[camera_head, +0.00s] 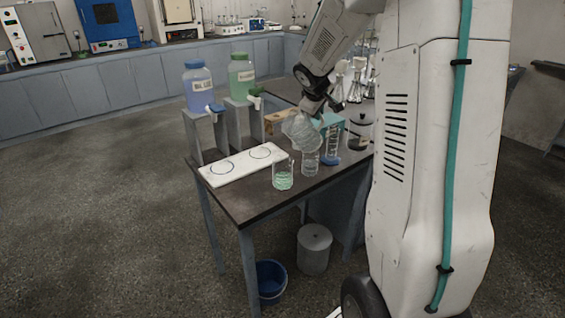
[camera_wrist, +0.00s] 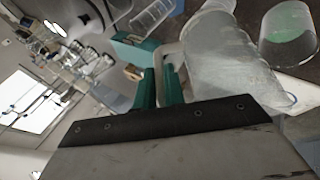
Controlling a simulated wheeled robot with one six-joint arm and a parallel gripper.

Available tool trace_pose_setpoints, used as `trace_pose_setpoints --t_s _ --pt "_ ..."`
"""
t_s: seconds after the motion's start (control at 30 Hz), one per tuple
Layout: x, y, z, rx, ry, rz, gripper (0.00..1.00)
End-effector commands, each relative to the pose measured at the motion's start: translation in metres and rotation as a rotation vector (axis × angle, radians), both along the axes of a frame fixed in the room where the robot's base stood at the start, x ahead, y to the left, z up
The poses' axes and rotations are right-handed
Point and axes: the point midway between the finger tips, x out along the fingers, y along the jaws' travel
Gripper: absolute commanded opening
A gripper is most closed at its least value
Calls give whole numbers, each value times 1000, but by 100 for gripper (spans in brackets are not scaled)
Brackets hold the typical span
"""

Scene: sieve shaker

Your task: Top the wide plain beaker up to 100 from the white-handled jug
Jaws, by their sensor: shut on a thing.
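My gripper (camera_head: 322,104) is shut on the white handle (camera_wrist: 168,52) of a large clear jug (camera_head: 299,130). The jug is held tilted above the table, and it fills the middle right of the wrist view (camera_wrist: 228,68). In the wrist view my teal fingers (camera_wrist: 160,88) are on the handle. A wide clear beaker (camera_head: 283,176) with pale green liquid in its lower part stands upright on the table, below and left of the jug. It also shows in the wrist view (camera_wrist: 288,36). No stream is visible, and I cannot read the level or the jug's contents.
A narrower clear vessel (camera_head: 310,163) stands just right of the beaker, below the jug. A tall cylinder with a blue base (camera_head: 333,143) stands behind it. A white board with two rings (camera_head: 232,170) lies left. Blue (camera_head: 198,88) and green (camera_head: 242,77) bottles stand on raised stands.

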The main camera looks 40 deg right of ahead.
Motion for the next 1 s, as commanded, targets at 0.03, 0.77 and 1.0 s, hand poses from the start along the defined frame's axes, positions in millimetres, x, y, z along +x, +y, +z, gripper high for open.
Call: trace_pose_setpoints --t_s 0.03,0.77,1.0 --pt "0 0 1 -3 -2 0 0" --pt "1 6 5 -40 -2 1 0" --pt "1 7 5 -51 0 1 0"
